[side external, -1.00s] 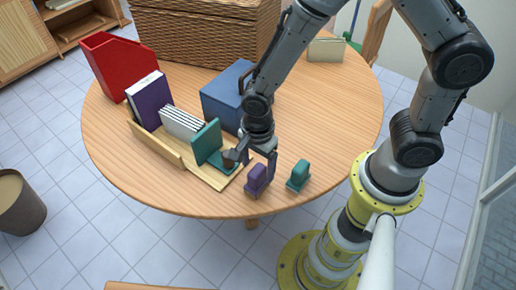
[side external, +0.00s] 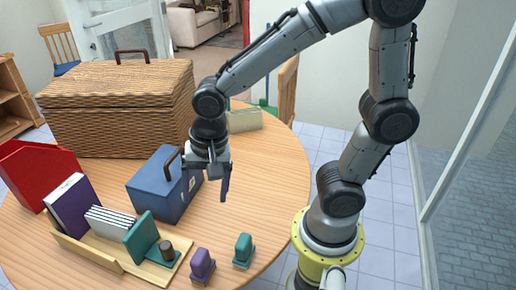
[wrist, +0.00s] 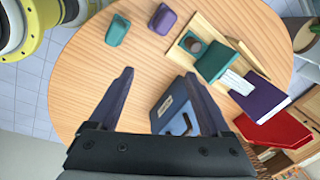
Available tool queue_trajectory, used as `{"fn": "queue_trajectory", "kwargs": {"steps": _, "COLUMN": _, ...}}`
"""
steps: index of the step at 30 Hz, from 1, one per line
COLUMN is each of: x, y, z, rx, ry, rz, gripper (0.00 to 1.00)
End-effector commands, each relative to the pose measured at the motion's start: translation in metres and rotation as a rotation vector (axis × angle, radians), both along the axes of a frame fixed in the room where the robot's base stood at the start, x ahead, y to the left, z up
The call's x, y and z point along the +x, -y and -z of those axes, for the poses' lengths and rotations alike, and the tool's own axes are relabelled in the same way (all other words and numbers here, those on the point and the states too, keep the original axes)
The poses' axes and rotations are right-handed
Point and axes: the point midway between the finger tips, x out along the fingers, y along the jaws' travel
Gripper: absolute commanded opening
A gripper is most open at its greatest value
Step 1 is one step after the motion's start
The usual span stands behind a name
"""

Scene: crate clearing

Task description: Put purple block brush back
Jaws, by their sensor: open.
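The purple block brush (side external: 202,264) stands on the table just off the near right end of the wooden tray (side external: 96,257). It also shows in the wrist view (wrist: 163,18), between a teal block brush (wrist: 117,30) and the tray. My gripper (side external: 209,184) is open and empty, raised beside the blue box (side external: 152,203), well away from the purple brush. In the wrist view its two fingers (wrist: 158,76) are spread apart with the blue box below and between them.
The tray holds a purple book (side external: 72,207), white booklets (side external: 109,222), a teal book (side external: 141,238) and a brown-knobbed teal piece (side external: 166,252). A red file holder (side external: 38,170) and wicker basket (side external: 117,105) stand behind.

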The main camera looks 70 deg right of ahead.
Motion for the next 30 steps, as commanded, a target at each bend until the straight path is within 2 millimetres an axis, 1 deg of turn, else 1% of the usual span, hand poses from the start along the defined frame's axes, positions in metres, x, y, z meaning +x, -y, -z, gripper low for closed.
{"fn": "queue_trajectory", "kwargs": {"steps": 1, "x": -0.007, "y": 0.012, "z": -0.016, "rx": -0.011, "ry": 0.045, "rz": -0.086, "gripper": 0.82}}
{"fn": "queue_trajectory", "kwargs": {"steps": 3, "x": -0.017, "y": 0.025, "z": -0.034, "rx": -0.039, "ry": 0.098, "rz": -0.223, "gripper": 0.82}}
{"fn": "queue_trajectory", "kwargs": {"steps": 6, "x": -0.035, "y": 0.043, "z": -0.055, "rx": -0.097, "ry": 0.170, "rz": -0.416, "gripper": 0.82}}
{"fn": "queue_trajectory", "kwargs": {"steps": 9, "x": -0.055, "y": 0.058, "z": -0.071, "rx": -0.172, "ry": 0.235, "rz": -0.601, "gripper": 0.82}}
{"fn": "queue_trajectory", "kwargs": {"steps": 12, "x": -0.073, "y": 0.069, "z": -0.081, "rx": -0.250, "ry": 0.281, "rz": -0.760, "gripper": 0.82}}
{"fn": "queue_trajectory", "kwargs": {"steps": 15, "x": -0.087, "y": 0.076, "z": -0.087, "rx": -0.317, "ry": 0.311, "rz": -0.880, "gripper": 0.82}}
{"fn": "queue_trajectory", "kwargs": {"steps": 19, "x": -0.097, "y": 0.080, "z": -0.089, "rx": -0.369, "ry": 0.326, "rz": -0.969, "gripper": 0.82}}
{"fn": "queue_trajectory", "kwargs": {"steps": 23, "x": -0.100, "y": 0.081, "z": -0.089, "rx": -0.383, "ry": 0.327, "rz": -0.997, "gripper": 0.82}}
{"fn": "queue_trajectory", "kwargs": {"steps": 30, "x": -0.099, "y": 0.081, "z": -0.089, "rx": -0.383, "ry": 0.327, "rz": -0.999, "gripper": 0.82}}
